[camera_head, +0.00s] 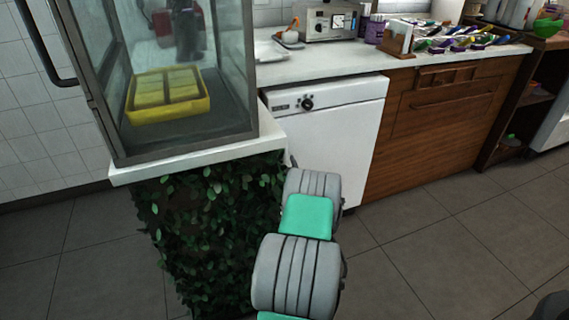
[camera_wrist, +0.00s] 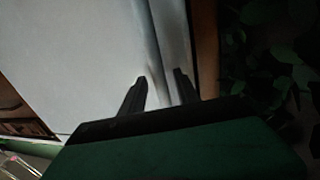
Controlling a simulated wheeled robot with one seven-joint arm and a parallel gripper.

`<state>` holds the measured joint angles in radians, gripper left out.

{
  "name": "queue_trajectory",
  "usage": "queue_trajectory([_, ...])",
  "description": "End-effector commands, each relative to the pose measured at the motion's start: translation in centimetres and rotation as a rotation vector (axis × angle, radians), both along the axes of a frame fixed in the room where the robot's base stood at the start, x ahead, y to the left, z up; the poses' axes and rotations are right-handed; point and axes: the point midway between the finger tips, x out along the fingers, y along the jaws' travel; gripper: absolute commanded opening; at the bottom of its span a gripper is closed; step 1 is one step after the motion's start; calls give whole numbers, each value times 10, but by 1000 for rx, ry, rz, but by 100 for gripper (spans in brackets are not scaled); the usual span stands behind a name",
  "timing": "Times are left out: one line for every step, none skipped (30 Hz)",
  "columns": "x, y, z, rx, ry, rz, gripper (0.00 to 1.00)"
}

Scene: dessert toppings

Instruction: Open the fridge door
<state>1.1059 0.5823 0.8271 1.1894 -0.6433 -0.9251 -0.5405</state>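The white under-counter unit that looks like the fridge (camera_head: 340,133) stands under the counter, with a dark knob on its top strip. Its front looks shut in the head view; the lower left part is hidden by my arm. In the wrist view a large pale panel (camera_wrist: 70,55) fills the left and ends in a ridged edge strip (camera_wrist: 168,35). My gripper (camera_wrist: 160,74) is open, with its two dark fingers apart and pointing at this strip. Whether they touch it I cannot tell. In the head view my gripper is hidden beyond my arm.
A glass case (camera_head: 185,60) with a yellow tray (camera_head: 168,117) stands on a leaf-covered base (camera_head: 205,225) close left of my arm. Wooden cabinets (camera_head: 440,115) adjoin the white unit on the right. The tiled floor (camera_head: 440,230) in front of them is clear.

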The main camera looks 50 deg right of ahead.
Motion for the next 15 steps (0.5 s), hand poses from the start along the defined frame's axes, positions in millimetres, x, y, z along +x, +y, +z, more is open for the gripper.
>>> queue_trajectory([2, -1, 0, 1, -1, 1, 38])
queue_trajectory([2, -1, 0, 1, -1, 1, 38])
queue_trajectory([2, -1, 0, 1, -1, 1, 38])
queue_trajectory([2, -1, 0, 1, -1, 1, 38])
queue_trajectory([2, 0, 0, 1, -1, 2, 38])
queue_trajectory([3, 0, 0, 1, -1, 2, 38])
queue_trajectory([3, 0, 0, 1, -1, 2, 38])
queue_trajectory([3, 0, 0, 1, -1, 3, 35])
queue_trajectory([3, 0, 0, 1, -1, 3, 32])
queue_trajectory([3, 0, 0, 1, -1, 3, 30])
queue_trajectory([3, 1, 0, 1, -1, 3, 27])
queue_trajectory([3, 1, 0, 1, -1, 4, 24])
queue_trajectory([3, 1, 0, 1, -1, 4, 22])
queue_trajectory([3, 1, 0, 1, -1, 4, 19])
queue_trajectory([3, 1, 0, 1, -1, 4, 16])
